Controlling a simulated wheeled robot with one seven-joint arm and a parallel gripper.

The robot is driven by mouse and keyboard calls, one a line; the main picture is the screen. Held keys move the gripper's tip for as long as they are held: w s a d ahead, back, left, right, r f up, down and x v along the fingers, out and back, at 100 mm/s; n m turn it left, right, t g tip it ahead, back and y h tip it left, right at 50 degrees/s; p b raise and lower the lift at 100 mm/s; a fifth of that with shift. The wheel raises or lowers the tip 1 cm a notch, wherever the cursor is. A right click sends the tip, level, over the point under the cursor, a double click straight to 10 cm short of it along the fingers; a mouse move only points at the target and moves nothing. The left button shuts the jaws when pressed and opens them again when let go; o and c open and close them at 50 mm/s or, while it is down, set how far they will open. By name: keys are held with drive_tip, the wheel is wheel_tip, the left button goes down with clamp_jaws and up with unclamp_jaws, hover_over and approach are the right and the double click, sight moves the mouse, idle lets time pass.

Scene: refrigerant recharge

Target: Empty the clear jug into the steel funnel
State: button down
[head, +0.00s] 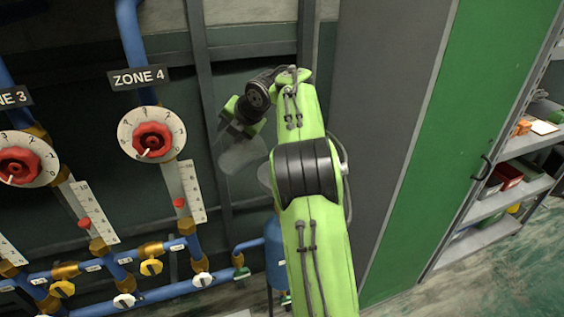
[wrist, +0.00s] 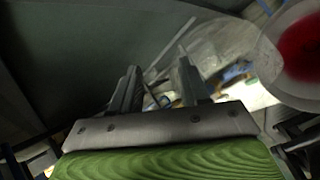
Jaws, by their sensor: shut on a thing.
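The clear jug (head: 243,156) is a faint see-through shape below my gripper (head: 238,122) in the head view, and it looks tilted. In the wrist view my gripper (wrist: 160,78) has its two fingers on the jug's clear wall (wrist: 228,42). I cannot make out any contents in the jug. A grey curved edge (head: 265,173), perhaps the steel funnel, shows just right of the jug. My arm hides most of it, and I cannot tell whether the jug touches it.
The Zone 4 dial (head: 152,141) with its red knob is on the left, above blue pipes (head: 160,292) with valves. A blue tank (head: 276,250) stands low behind my arm. A green cabinet door (head: 440,150) and shelves (head: 510,205) are on the right.

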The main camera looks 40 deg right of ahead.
sight(222, 133)
drive_tip(key=shift+w+a+f+n+g+h+p, duration=0.3)
drive_tip(key=shift+w+a+f+g+h+p, duration=0.55)
drive_tip(key=shift+w+a+p, duration=0.3)
drive_tip(key=w+a+f+n+g+h+p, duration=0.1)
drive_tip(key=w+a+f+g+h+p, duration=0.2)
drive_tip(key=f+p, duration=0.5)
drive_tip(key=g+p, duration=0.1)
drive_tip(key=p, duration=0.3)
drive_tip(key=shift+f+p, duration=0.25)
drive_tip(key=shift+p, duration=0.15)
drive_tip(key=shift+f, duration=0.25)
